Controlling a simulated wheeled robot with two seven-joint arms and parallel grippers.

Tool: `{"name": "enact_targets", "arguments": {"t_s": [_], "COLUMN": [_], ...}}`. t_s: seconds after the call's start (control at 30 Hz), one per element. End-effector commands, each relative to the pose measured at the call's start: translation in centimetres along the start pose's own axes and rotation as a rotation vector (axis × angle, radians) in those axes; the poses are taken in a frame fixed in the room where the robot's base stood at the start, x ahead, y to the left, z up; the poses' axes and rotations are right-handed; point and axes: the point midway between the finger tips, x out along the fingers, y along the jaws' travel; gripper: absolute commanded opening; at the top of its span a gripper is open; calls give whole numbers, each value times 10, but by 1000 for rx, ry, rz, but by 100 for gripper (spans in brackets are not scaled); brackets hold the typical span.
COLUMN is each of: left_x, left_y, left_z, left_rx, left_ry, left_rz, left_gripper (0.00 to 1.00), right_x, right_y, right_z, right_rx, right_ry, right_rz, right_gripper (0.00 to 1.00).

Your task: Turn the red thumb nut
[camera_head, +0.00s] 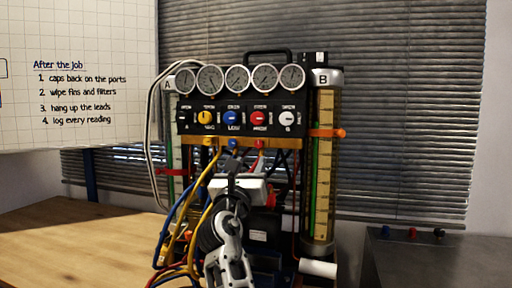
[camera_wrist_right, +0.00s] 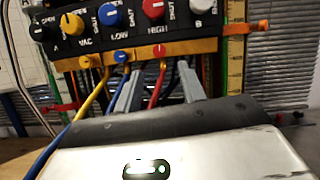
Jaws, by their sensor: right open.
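The red thumb nut (camera_head: 259,144) is small and sits at the top of the red hose, under the gauge block's big red knob (camera_head: 258,118). In the right wrist view the nut (camera_wrist_right: 160,51) shows whole, with the red hose hanging below it. My right gripper (camera_wrist_right: 160,76) is open, its two grey fingers pointing up at the block. The fingertips appear left and right of the red hose, a little below the nut in the picture; I cannot tell the depth gap. In the head view my right arm hides the lower rig. My left gripper is not in view.
A blue nut (camera_wrist_right: 121,56) and a yellow nut (camera_wrist_right: 83,62) with hoses are left of the red one. Glass column B (camera_head: 325,190) with an orange clamp (camera_head: 327,133) stands at right. The wooden bench (camera_head: 70,240) is clear at left.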

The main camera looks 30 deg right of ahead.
Motion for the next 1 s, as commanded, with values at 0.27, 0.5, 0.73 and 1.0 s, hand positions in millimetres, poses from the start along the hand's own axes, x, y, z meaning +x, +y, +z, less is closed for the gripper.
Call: {"name": "enact_targets", "arguments": {"t_s": [0.27,0.5,0.73,1.0], "left_x": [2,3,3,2], "left_y": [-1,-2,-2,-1], "left_z": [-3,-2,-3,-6], "left_rx": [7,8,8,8], "left_ry": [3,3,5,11], "left_rz": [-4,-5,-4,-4], "left_gripper": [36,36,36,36], "right_x": [56,78,80,79], "right_y": [-1,0,0,0], "right_z": [1,0,0,0], "right_rx": [0,0,2,1], "right_ry": [-1,0,-1,0], "right_rz": [-1,0,1,1], "right_gripper": [40,40,40,0]}}
